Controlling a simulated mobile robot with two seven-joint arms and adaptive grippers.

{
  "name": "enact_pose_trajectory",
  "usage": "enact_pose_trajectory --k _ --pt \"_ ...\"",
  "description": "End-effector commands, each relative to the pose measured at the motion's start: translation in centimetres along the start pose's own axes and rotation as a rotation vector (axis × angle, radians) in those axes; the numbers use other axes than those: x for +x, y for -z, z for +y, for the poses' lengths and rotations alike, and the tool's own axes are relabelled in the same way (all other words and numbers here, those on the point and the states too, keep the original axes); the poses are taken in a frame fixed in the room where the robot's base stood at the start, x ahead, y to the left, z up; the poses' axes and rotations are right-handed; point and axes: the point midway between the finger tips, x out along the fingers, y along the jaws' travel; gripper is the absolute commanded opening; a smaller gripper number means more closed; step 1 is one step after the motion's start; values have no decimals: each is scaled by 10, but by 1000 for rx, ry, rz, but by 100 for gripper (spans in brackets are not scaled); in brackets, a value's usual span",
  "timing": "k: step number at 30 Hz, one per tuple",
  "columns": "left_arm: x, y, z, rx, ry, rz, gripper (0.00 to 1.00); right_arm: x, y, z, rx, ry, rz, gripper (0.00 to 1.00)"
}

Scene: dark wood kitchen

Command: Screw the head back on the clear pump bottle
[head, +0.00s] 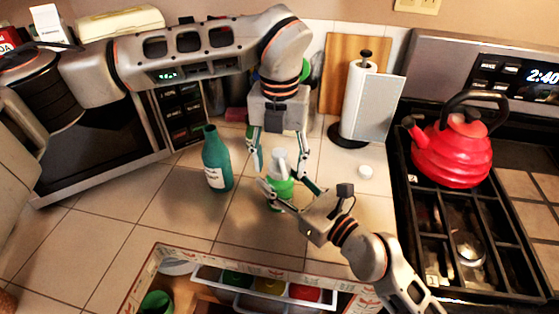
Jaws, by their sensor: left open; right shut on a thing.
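The pump bottle (282,188) shows as a small bright green body on the tiled counter, partly hidden by my fingers. A pale grey-white pump head (280,160) shows directly above it; I cannot tell whether it is seated on the neck. My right gripper (284,185) comes in from the lower right and is shut on the bottle's body. My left gripper (279,168) points down from above, open, with one finger on each side of the pump head and a gap to it.
A teal bottle (216,160) stands left of the grippers. A paper towel holder (368,103) and a small white round thing (365,172) are to the right. The red kettle (452,150) is on the stove. An open drawer (240,262) lies in front. Tiles left of the teal bottle are clear.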

Motion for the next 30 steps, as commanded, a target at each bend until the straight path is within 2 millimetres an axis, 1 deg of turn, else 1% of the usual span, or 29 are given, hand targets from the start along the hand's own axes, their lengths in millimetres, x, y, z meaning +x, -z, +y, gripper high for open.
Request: enact_pose_trajectory --k 5,8,11,15,21,25,30 --pt "-3 0 0 0 0 -1 53 0 0 0 0 0 0 0" --pt "-12 -1 0 -1 -1 -4 53 0 0 0 0 0 0 0" --pt "-29 -1 0 -1 -1 -5 53 0 0 0 0 0 0 0" --pt "-58 -1 0 -2 -1 -5 53 0 0 0 0 0 0 0" --pt "-95 -1 0 -2 -1 -3 53 0 0 0 0 0 0 0" --pt "-111 -1 0 0 -1 -2 53 0 0 0 0 0 0 0" --pt "-119 0 0 0 0 0 53 0 0 0 0 0 0 0"
